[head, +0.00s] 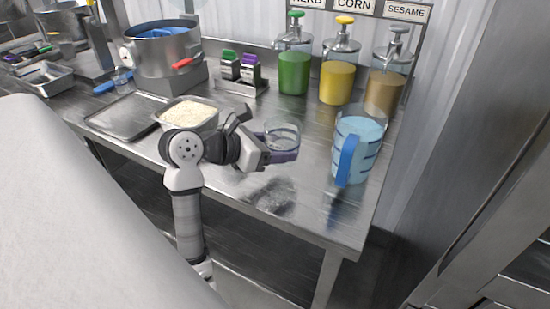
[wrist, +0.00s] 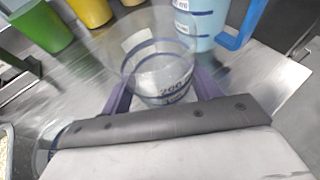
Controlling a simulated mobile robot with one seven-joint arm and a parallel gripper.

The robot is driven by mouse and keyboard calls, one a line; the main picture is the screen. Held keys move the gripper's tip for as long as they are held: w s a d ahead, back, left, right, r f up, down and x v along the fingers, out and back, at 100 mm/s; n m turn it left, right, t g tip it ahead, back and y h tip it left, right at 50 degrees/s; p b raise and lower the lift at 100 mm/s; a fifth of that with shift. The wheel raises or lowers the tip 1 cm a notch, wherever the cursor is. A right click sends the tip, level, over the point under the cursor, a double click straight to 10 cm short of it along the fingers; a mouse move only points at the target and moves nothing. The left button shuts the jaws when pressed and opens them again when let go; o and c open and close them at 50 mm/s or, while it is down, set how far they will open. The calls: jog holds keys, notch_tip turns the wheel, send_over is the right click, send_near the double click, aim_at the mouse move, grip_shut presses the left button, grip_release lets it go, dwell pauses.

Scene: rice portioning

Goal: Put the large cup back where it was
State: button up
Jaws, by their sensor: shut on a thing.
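A clear measuring cup with dark blue lines and a "200" mark stands upright between the purple fingers of my gripper (wrist: 162,98). The cup (wrist: 158,62) looks empty. In the head view my gripper (head: 284,155) is shut around the lower part of the cup (head: 283,134), over the right half of the steel table. I cannot tell whether the cup's base touches the table. A larger clear jug (head: 358,132) with a blue handle and bluish contents stands to the right of the gripper. It also shows at the top right in the wrist view (wrist: 203,22).
Pump dispensers with green (head: 294,72), yellow (head: 338,82) and brown (head: 384,92) contents stand along the back. A rice tray (head: 203,124) is left of my gripper, beside a flat tray (head: 122,118). A large pot (head: 165,55) stands farther left. The table's front right is clear.

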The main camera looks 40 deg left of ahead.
jog(key=shift+f+p, duration=0.3)
jog(key=shift+f, duration=1.7)
jog(key=shift+f, duration=0.2)
jog(key=o, duration=1.2)
jog(key=shift+r, duration=0.1)
